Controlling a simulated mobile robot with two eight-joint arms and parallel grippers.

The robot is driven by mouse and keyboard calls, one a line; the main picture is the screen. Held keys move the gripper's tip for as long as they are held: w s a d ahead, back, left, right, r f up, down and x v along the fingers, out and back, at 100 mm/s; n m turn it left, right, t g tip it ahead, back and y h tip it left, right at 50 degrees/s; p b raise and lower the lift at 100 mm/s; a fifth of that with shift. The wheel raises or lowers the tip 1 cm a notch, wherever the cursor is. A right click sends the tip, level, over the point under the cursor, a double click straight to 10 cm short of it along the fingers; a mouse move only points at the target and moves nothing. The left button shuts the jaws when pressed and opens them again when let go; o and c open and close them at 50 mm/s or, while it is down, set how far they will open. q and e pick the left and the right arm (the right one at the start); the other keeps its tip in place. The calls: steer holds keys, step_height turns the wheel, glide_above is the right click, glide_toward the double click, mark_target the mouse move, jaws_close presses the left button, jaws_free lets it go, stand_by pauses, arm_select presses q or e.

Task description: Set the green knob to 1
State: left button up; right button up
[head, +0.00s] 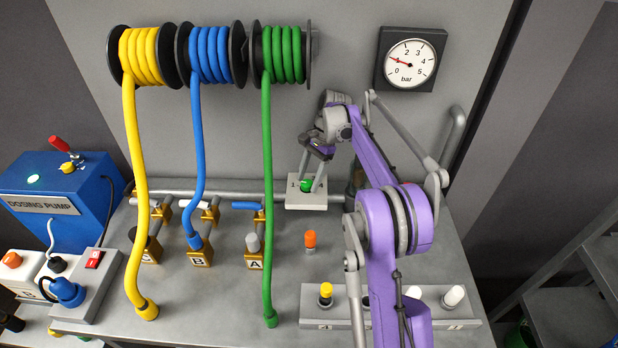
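The green knob (306,186) sits on a small pale box at the back of the grey bench. Printed digits show on the box top beside it; a 1 is on the left and what looks like a 4 on the right. The knob's pointer is too small and too covered to read. My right gripper (309,183) reaches down from above, with one finger on each side of the knob, and appears shut on it. My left gripper is not in view.
A pressure gauge (410,59) hangs on the wall, its needle a little above 0. Yellow (136,200), blue (196,150) and green (267,200) hoses hang from reels left of my arm. An orange-capped plug (310,239) stands in front of the knob box. A rack (458,318) holds capped plugs.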

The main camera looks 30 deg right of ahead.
mark_target(309, 181)
steer(key=shift+o, duration=0.4)
step_height(309, 181, up, 10)
steer(key=shift+p, duration=0.4)
stand_by(0.4)
